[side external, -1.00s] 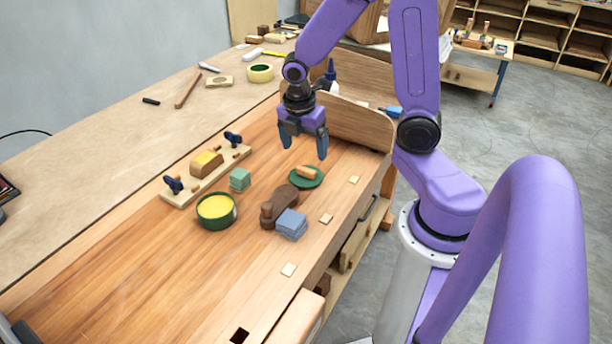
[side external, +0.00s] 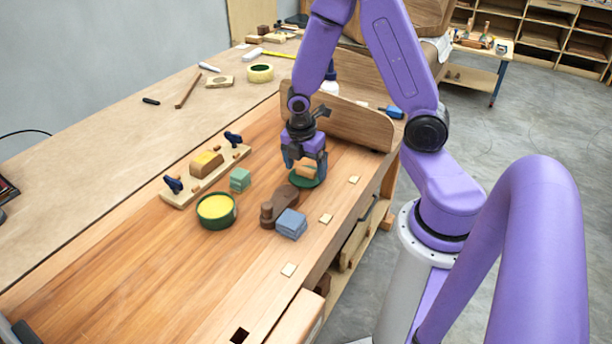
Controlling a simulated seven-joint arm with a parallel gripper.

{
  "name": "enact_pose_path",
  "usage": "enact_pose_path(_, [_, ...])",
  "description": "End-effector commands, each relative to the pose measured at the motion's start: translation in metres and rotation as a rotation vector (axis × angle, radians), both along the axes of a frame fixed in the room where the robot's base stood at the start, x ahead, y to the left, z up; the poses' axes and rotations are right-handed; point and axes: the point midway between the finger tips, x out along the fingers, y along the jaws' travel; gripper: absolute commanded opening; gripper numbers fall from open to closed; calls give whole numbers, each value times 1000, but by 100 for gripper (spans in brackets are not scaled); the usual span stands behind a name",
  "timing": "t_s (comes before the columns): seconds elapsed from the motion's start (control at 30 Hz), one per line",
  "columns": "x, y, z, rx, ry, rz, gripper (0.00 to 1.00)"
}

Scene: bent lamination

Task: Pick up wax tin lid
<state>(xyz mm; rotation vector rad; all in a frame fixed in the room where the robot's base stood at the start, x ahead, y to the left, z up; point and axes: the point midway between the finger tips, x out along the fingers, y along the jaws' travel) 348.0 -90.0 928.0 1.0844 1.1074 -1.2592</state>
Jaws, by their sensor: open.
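The wax tin lid (side external: 308,183) is a dark green disc lying on the wooden bench. A small tan block (side external: 306,170) is on or just above it, between my fingers. My gripper (side external: 305,176) is open and low over the lid, with its fingers around the tan block. The fingers hide part of the lid, and I cannot tell whether they touch it or the block. The open wax tin (side external: 216,211), green with yellow wax, stands to the left.
A brown wooden plane-like tool (side external: 279,207) and a blue-grey block (side external: 291,224) lie just in front of the lid. A green block (side external: 240,179) and a clamped board (side external: 207,173) are to the left. A wooden panel (side external: 350,120) stands behind. The front left bench is clear.

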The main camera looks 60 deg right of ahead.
Motion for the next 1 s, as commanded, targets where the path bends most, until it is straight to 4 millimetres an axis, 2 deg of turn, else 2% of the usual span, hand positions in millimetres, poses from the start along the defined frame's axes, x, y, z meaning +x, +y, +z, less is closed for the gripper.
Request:
enact_pose_path(0.23, [0,0,-1,0,0,-1,89])
enact_pose_path(0.4, [0,0,-1,0,0,-1,34])
enact_pose_path(0.43, [0,0,-1,0,0,-1,29])
enact_pose_path(0.77, [0,0,0,0,-1,-1,29])
enact_pose_path(1.0, [1,-1,12,-2,-5,-3,29])
